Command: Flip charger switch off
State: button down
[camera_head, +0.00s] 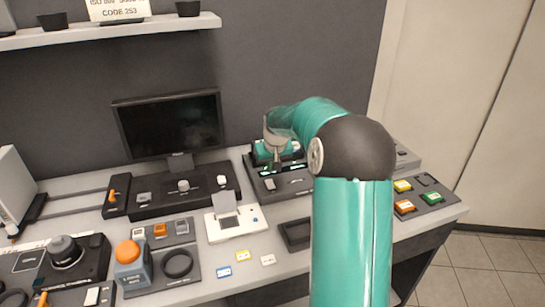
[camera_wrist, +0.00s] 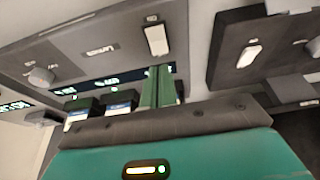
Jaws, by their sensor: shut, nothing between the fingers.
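The charger (camera_head: 262,193) is a dark grey unit at the back right of the desk, below my forearm. Its pale rocker switch (camera_head: 270,184) sits on its left front; it also shows in the wrist view (camera_wrist: 157,39). My gripper (camera_wrist: 161,72) is shut and empty, its green fingers pointing toward the switch, with a small gap in the picture. I cannot tell if they touch the charger face. Lit displays (camera_wrist: 98,82) and dark battery packs (camera_wrist: 119,101) lie beside the fingers. In the head view my arm hides part of the charger.
A dark panel (camera_wrist: 222,70) with another pale switch stands beside the charger. A monitor (camera_head: 170,124) stands behind it. A white device (camera_head: 235,222), a dark tray (camera_head: 295,235) and coloured buttons (camera_head: 404,206) occupy the desk nearby. A shelf (camera_head: 110,31) hangs above left.

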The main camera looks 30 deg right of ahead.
aim_at(270, 181)
jog(key=shift+s+x, duration=0.2)
jog(key=shift+x, duration=0.9)
jog(key=shift+s+x, duration=0.2)
jog(key=shift+x, duration=0.9)
jog(key=shift+a+f, duration=0.15)
jog(key=shift+f, duration=0.1)
jog(key=shift+w+f, duration=0.1)
jog(key=shift+f, duration=0.05)
jog(key=shift+s+a, duration=0.15)
jog(key=shift+s, duration=0.65)
